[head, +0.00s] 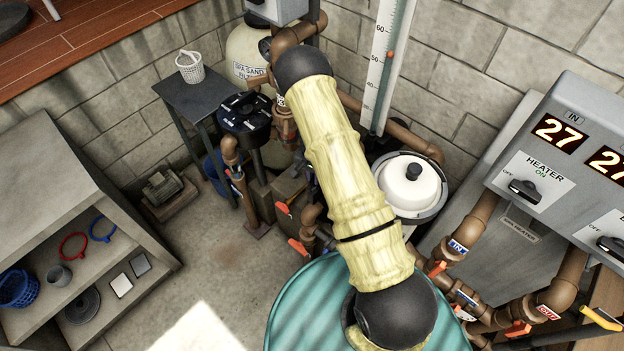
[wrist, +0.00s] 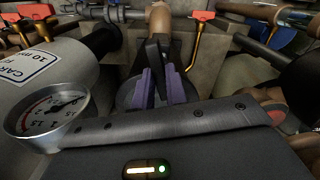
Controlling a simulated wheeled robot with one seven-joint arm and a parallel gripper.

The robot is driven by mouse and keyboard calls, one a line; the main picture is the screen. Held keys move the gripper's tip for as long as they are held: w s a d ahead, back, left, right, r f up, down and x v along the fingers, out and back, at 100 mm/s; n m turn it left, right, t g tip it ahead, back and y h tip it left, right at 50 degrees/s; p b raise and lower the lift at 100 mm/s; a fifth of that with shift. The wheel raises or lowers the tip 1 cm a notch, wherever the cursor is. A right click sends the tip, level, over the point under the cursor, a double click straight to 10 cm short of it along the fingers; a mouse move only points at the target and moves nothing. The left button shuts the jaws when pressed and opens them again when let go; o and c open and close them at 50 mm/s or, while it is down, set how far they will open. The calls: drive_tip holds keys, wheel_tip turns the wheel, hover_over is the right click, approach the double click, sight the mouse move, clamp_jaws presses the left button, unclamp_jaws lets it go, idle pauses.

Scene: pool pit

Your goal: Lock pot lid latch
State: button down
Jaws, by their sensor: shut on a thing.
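In the wrist view, my gripper (wrist: 158,74) has two purple fingers closed on a narrow dark upright piece (wrist: 155,52). It looks like the pot lid latch or its handle, but I cannot tell for sure. A grey round rim (wrist: 128,94), possibly the pot lid, lies behind and under the fingers. Most of it is hidden by the fingers and the dark wrist housing, so I cannot tell whether the latch is locked. In the head view my arm crosses the middle, and my gripper is hidden from sight.
A cylinder (wrist: 45,70) with a pressure gauge (wrist: 46,113) stands close on the left in the wrist view. Orange valve handles (wrist: 201,16) and pipes lie beyond. In the head view, a white lidded vessel (head: 408,183) and heater panel (head: 540,180) stand right; left floor is open.

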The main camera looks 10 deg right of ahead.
drive_tip(key=m, duration=0.3)
drive_tip(key=shift+m, duration=0.4)
drive_tip(key=c, duration=1.3)
unclamp_jaws()
drive_tip(key=shift+r+p, duration=2.45)
drive_tip(key=shift+r, duration=1.05)
